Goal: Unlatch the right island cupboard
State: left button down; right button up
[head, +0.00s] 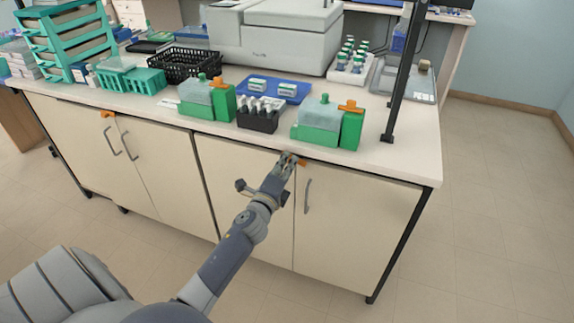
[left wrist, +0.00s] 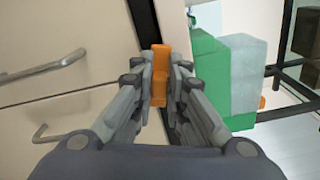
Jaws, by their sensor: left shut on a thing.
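The right island cupboard (head: 350,220) has two cream doors under the counter edge, with a grey bar handle (head: 307,196) on its right door. Its orange latch (head: 302,162) sits at the top where the doors meet. My left gripper (head: 288,160) is at this latch, with its fingers shut on it. In the left wrist view the orange latch (left wrist: 160,75) stands between the two fingertips (left wrist: 162,85). My arm hides part of the left door and its handle in the head view. Both doors look closed. My right gripper is not in view.
The left island cupboard (head: 150,175) has its own orange latch (head: 107,114) and two handles. Green boxes (head: 320,122), a black slide rack (head: 258,119) and a blue tray (head: 300,96) stand on the counter above. The floor (head: 490,210) to the right is clear.

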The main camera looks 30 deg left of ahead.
pick_arm(q)
jog(key=shift+a+n, duration=0.1)
jog(key=shift+n, duration=1.6)
jog(key=c, duration=1.6)
grip_release()
jog(key=shift+f, duration=0.1)
jog(key=shift+w, duration=0.1)
jog(key=v, duration=1.2)
